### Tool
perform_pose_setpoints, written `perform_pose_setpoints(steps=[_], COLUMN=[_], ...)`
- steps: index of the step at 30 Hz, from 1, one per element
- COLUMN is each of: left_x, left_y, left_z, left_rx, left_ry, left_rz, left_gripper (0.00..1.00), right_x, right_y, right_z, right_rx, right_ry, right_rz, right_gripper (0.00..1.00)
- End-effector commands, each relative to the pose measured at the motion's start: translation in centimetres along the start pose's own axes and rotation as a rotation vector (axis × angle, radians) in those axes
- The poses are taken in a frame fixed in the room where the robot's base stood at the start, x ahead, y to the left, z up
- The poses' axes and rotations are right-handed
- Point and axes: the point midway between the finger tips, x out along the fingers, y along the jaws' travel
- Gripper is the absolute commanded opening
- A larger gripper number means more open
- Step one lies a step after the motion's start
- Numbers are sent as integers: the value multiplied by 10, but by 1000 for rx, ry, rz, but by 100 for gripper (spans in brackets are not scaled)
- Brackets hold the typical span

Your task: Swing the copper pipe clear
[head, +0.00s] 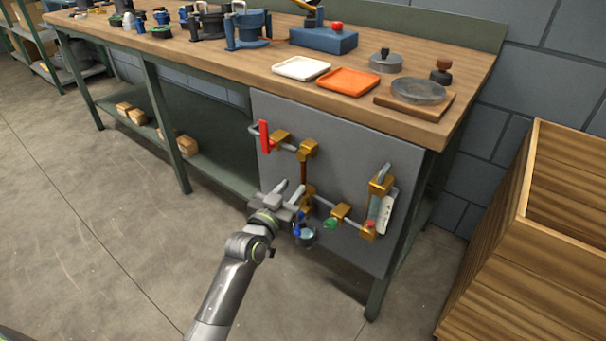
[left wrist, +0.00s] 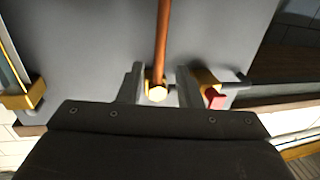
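The copper pipe (head: 303,172) stands upright on the grey panel, running down from a brass fitting (head: 307,149) towards another brass fitting (head: 308,196). In the left wrist view the copper pipe (left wrist: 162,45) ends at a brass nut (left wrist: 156,92). My left gripper (head: 290,190) is in front of the panel near the pipe's lower part in the head view. Its two fingers also show in the left wrist view (left wrist: 158,86), apart, one on each side of the nut, with gaps visible. It is open and holds nothing. My right gripper is not in view.
The grey panel (head: 345,145) also carries a red lever (head: 264,136), a green handle (head: 330,224) and a brass-ended unit (head: 380,186) at the right. The workbench top (head: 235,65) overhangs it. A wooden crate (head: 500,260) stands to the right. Floor at the left is clear.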

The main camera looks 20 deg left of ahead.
Motion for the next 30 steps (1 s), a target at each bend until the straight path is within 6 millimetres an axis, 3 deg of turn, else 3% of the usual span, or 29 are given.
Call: perform_pose_setpoints(steps=[8, 12, 26, 30], left_x=[50, 65, 74, 74], left_y=[0, 0, 0, 0], left_z=[0, 1, 0, 0], left_rx=[1, 0, 0, 0], left_ry=[1, 0, -1, -1], left_rz=[0, -1, -1, -1], left_gripper=[32, 32, 32, 14], right_x=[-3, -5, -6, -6], right_y=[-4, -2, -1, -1], right_z=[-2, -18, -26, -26], right_rx=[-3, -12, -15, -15], right_ry=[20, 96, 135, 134], right_rz=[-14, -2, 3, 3], right_gripper=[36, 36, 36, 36])
